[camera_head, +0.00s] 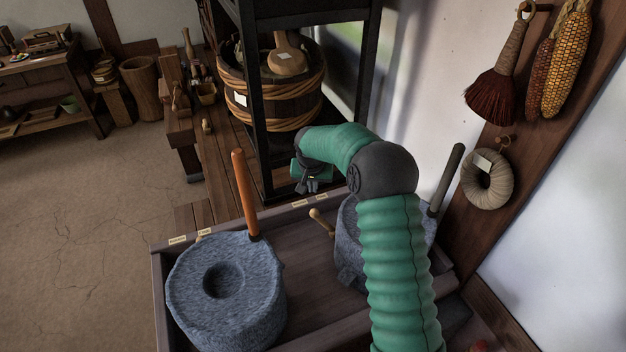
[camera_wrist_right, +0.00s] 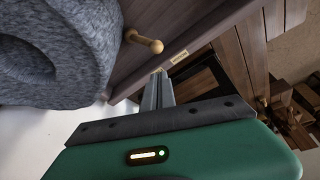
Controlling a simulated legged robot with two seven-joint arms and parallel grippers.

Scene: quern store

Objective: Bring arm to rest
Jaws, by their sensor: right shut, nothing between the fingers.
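My right arm, green and ribbed, rises from the bottom of the head view and bends left at a dark elbow. My right gripper (camera_head: 312,186) hangs at its end, above the far edge of the wooden tray. In the wrist view the fingers of the right gripper (camera_wrist_right: 158,92) are together, with nothing between them. A grey stone quern (camera_head: 350,240) stands behind and left of the arm, partly hidden by it. It fills the upper left of the wrist view (camera_wrist_right: 60,50). My left gripper is not in view.
A second quern (camera_head: 190,290) with an orange handle (camera_head: 244,195) stands at the left of the tray (camera_head: 310,335). A small wooden peg (camera_head: 321,221) is near the gripper. A black rack (camera_head: 256,110) holds a tub (camera_head: 290,105) behind. A brush (camera_head: 492,98) and corn (camera_head: 566,65) hang at right.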

